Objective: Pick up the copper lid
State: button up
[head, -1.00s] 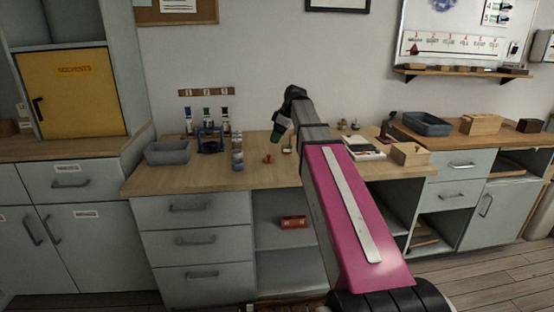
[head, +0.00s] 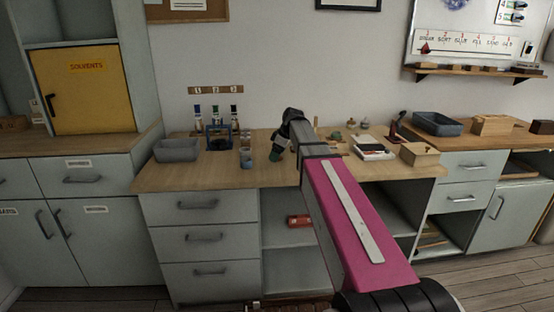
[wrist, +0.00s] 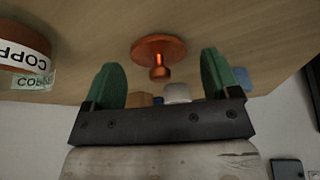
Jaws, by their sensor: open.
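The copper lid (wrist: 158,49) is an orange disc with a round knob, lying on the wooden bench top; the wrist view shows the scene upside down. My gripper (wrist: 163,68) is open, with one green finger on each side of the lid in that view. Nothing is between the fingers, and the lid looks a little beyond their tips. A jar with a copper label (wrist: 25,58) stands close to the lid at the left of the wrist view. In the head view my gripper (head: 278,155) is low over the bench, and the lid is hidden there.
On the bench (head: 205,178), a grey bin (head: 177,150), a bottle rack (head: 219,138) and small jars (head: 246,156) stand left of my gripper. A book (head: 373,150) and a wooden box (head: 419,155) are to the right. The front left of the bench is clear.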

jog(key=shift+f, duration=0.1)
jog(key=c, duration=1)
